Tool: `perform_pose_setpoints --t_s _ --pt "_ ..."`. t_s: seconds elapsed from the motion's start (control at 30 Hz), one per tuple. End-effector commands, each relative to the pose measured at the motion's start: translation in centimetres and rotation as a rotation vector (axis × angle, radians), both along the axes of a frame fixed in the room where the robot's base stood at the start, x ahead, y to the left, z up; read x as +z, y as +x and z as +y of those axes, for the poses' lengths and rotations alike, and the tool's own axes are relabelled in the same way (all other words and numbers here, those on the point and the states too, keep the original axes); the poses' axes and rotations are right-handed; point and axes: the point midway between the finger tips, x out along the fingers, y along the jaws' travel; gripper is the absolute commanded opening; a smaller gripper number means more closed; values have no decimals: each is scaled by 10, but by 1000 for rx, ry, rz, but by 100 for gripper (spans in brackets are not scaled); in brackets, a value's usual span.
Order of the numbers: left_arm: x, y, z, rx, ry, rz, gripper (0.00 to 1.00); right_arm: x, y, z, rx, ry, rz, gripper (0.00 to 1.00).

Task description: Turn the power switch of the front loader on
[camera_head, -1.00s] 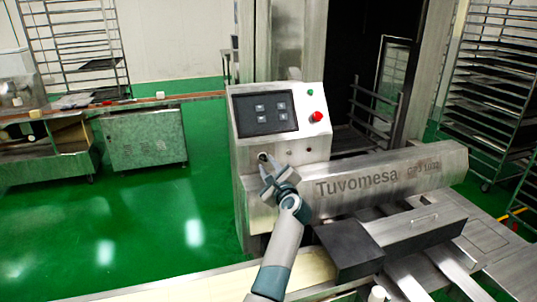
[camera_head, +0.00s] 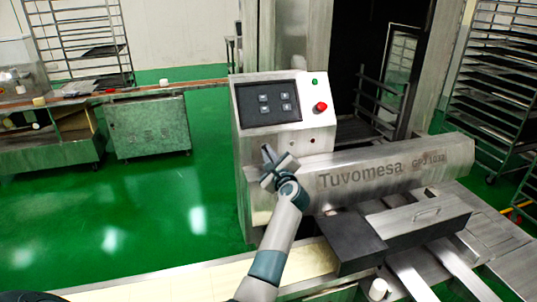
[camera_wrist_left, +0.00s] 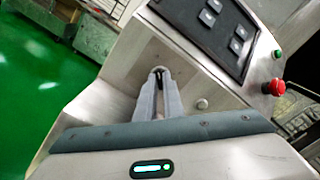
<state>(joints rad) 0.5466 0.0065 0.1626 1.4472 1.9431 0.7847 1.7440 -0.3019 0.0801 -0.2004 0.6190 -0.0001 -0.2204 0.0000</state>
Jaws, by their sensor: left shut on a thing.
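The front loader (camera_head: 247,185) is the metal machine lettered Tuvomesa, with a sloped control panel. Its power switch is a small knob low on the panel front, left of a small silver button. In the head view the knob is mostly hidden behind my left gripper (camera_head: 268,155). In the left wrist view my left gripper (camera_wrist_left: 160,78) points at the panel front, fingers together at the tips around the dark power switch (camera_wrist_left: 159,71). The exact angle of the switch cannot be told. My right gripper is not in view.
Above the switch are a dark screen (camera_head: 266,102) with several buttons, a green button (camera_head: 316,80) and a red emergency knob (camera_head: 321,106). A dark box (camera_head: 347,243) juts out at the lower right. Racks stand at the back. Green floor (camera_head: 150,215) is free to the left.

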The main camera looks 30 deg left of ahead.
Motion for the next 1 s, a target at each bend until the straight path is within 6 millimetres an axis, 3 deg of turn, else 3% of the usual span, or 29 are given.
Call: perform_pose_setpoints --t_s 0.47,1.0 --pt "0 0 0 1 106 128 0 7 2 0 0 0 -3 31" --pt "1 0 -1 -1 418 495 0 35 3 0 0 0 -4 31"
